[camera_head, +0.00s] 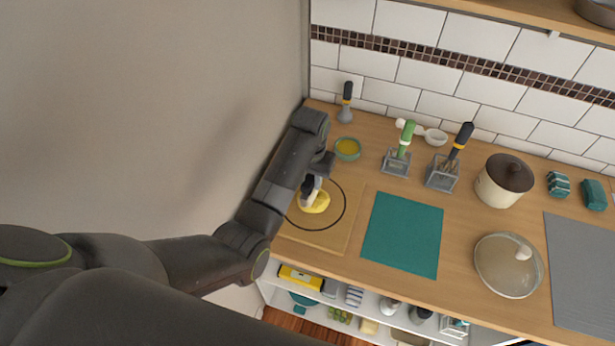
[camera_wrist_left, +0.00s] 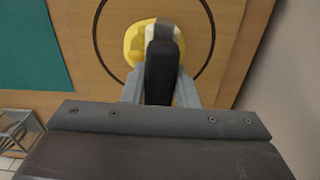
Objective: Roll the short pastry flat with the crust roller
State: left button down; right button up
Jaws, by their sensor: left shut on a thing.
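The short pastry (camera_head: 320,205) is a yellow lump inside the black ring drawn on the wooden pastry board (camera_head: 338,232). It also shows in the left wrist view (camera_wrist_left: 133,44). My left gripper (camera_head: 312,180) is shut on the dark handle of the crust roller (camera_wrist_left: 162,68). The roller's pale head is over the pastry; whether it touches is hard to tell. In the left wrist view the handle lies between the two grey fingers (camera_wrist_left: 161,92). The gripper and roller hide part of the pastry. My right gripper is not in view.
A green bowl with yellow contents (camera_head: 347,148) stands behind the board. Clear holders (camera_head: 396,165) with upright tools (camera_head: 460,140) stand near the tiled wall. A teal mat (camera_head: 402,235) lies right of the board. A lidded pot (camera_head: 497,190) and a glass lid (camera_head: 508,270) are farther right.

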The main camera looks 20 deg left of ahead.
pick_arm(q)
jog(key=shift+d, duration=0.1)
jog(key=shift+s+d, duration=0.1)
jog(key=shift+d, duration=0.8)
jog(key=shift+d, duration=0.1)
jog(key=shift+s+d, duration=0.1)
jog(key=shift+d, duration=0.8)
jog(key=shift+a, duration=0.2)
jog(key=shift+a, duration=0.9)
jog(key=shift+a, duration=0.1)
jog(key=shift+w+a, duration=0.2)
jog(key=shift+a, duration=0.75)
